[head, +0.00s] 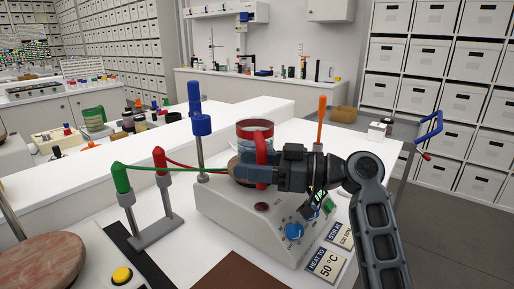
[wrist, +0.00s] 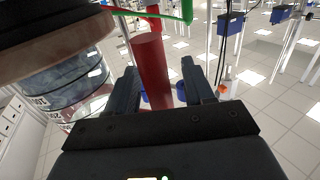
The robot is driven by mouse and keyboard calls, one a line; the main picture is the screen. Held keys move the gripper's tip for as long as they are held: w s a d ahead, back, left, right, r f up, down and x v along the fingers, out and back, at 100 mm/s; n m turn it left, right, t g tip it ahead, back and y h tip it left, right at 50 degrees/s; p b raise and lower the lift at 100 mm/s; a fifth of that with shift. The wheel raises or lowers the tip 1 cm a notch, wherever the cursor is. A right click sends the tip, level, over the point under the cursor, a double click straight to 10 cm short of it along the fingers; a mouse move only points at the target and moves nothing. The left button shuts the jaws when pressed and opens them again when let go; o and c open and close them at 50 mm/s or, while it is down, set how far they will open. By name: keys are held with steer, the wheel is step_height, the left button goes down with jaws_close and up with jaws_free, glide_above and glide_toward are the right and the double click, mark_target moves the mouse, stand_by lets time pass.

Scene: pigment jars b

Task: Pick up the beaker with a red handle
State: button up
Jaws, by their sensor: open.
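The beaker (head: 256,131) is clear with a red rim and a red handle (head: 262,149), and it stands on the hot plate (head: 245,215). My gripper (head: 240,172) is at the handle's near side, covering the beaker's lower part in the head view. In the wrist view the red handle (wrist: 152,75) stands between the two open fingers (wrist: 160,88), with a gap visible on the right side. The beaker's glass wall (wrist: 75,95), with dark markings, is to the left of the fingers there. I cannot tell if either finger touches the handle.
A blue-topped post (head: 200,120) stands left of the beaker and an orange-topped one (head: 321,115) to the right. A stand with green (head: 121,178) and red (head: 160,158) clamps has rods reaching toward the beaker. A "50 °C" card (head: 326,265) lies in front.

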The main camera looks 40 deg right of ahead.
jaws_close()
stand_by(0.3)
stand_by(0.3)
